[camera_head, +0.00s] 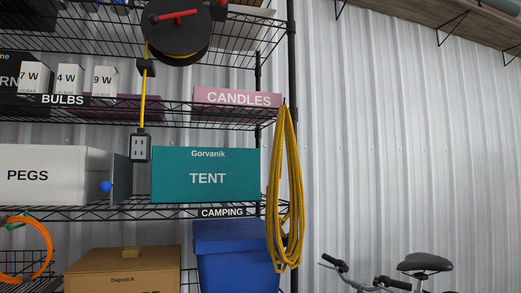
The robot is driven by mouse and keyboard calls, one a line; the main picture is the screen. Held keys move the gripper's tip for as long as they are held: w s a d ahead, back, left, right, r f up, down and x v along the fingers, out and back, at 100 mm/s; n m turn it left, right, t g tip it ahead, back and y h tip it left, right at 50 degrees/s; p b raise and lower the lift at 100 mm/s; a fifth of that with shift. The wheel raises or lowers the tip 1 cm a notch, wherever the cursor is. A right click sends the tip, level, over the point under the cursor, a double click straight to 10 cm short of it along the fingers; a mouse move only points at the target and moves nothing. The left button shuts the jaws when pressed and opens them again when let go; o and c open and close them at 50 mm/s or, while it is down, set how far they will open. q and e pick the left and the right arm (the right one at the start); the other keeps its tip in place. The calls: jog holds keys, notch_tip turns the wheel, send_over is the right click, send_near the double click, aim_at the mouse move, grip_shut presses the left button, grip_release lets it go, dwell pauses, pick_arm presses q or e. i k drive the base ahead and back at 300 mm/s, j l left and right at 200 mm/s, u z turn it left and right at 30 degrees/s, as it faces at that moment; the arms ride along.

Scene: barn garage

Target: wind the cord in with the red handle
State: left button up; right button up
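A black cord reel (180,42) hangs at the top of the picture, in front of the wire shelving; its upper edge is cut off. The red handle (178,15) lies across the upper part of the reel's face. A yellow cord (145,108) runs straight down from the reel's left side, through a black guide (146,67). It ends in a dark outlet block (140,147) hanging before the middle shelf. Neither of my grippers is in view.
The shelves hold a teal TENT box (206,177), a white PEGS box (55,174), a pink CANDLES box (237,97) and a blue bin (230,255). A coiled yellow cord (285,190) hangs at the shelf's right post. A bicycle (400,275) stands lower right.

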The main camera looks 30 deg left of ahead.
aim_at(178, 34)
jog(key=k+u, duration=0.4)
jog(key=k+j+u, duration=0.1)
jog(key=k+u, duration=0.25)
jog(key=k+j+u, duration=0.2)
jog(key=u, duration=0.2)
